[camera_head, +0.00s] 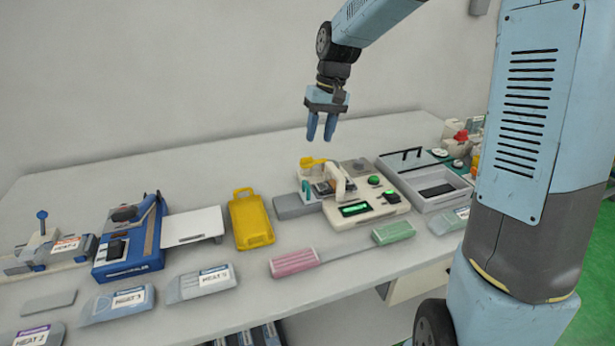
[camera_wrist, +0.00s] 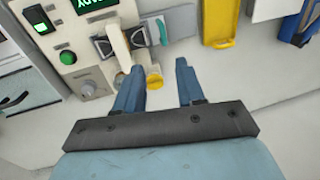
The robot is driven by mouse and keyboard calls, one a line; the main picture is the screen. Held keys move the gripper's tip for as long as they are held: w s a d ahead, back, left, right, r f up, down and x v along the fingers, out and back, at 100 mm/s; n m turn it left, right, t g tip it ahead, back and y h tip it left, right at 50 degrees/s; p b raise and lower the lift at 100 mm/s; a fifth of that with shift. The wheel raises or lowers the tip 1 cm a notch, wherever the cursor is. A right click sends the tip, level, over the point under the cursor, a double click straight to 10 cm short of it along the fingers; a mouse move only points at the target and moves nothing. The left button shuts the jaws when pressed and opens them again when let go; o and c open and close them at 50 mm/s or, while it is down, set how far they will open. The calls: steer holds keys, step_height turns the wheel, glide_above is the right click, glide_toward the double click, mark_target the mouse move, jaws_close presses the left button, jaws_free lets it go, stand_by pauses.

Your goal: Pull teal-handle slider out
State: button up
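The teal handle (camera_head: 306,190) stands upright at the left side of a cream machine (camera_head: 370,218), beside a grey block (camera_head: 290,208). In the wrist view the teal handle (camera_wrist: 162,31) shows near the top middle, beyond my fingers, with the grey block (camera_wrist: 183,22) to its right. My gripper (camera_head: 320,132) hangs above and behind the machine, fingers pointing down. In the wrist view my gripper (camera_wrist: 159,75) has its fingers apart with nothing between them. It is clear of the handle. How the handle joins the slider is too small to tell.
A yellow handle (camera_head: 313,161) sits at the machine's back, and a white arched part (camera_head: 338,180) stands on top. A yellow tray (camera_head: 250,220) lies to the left and a grey lidded box (camera_head: 432,200) to the right. The table behind the yellow tray is clear.

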mark_target(306, 182)
steer(key=a+f, duration=0.1)
steer(key=f, duration=0.3)
steer(key=a+f, duration=0.1)
steer(key=f, duration=0.4)
steer(key=a+f, duration=0.1)
steer(key=f, duration=0.4)
steer(key=shift+s+a, duration=0.1)
steer(key=shift+r, duration=0.1)
steer(key=shift+c, duration=0.2)
jaws_close()
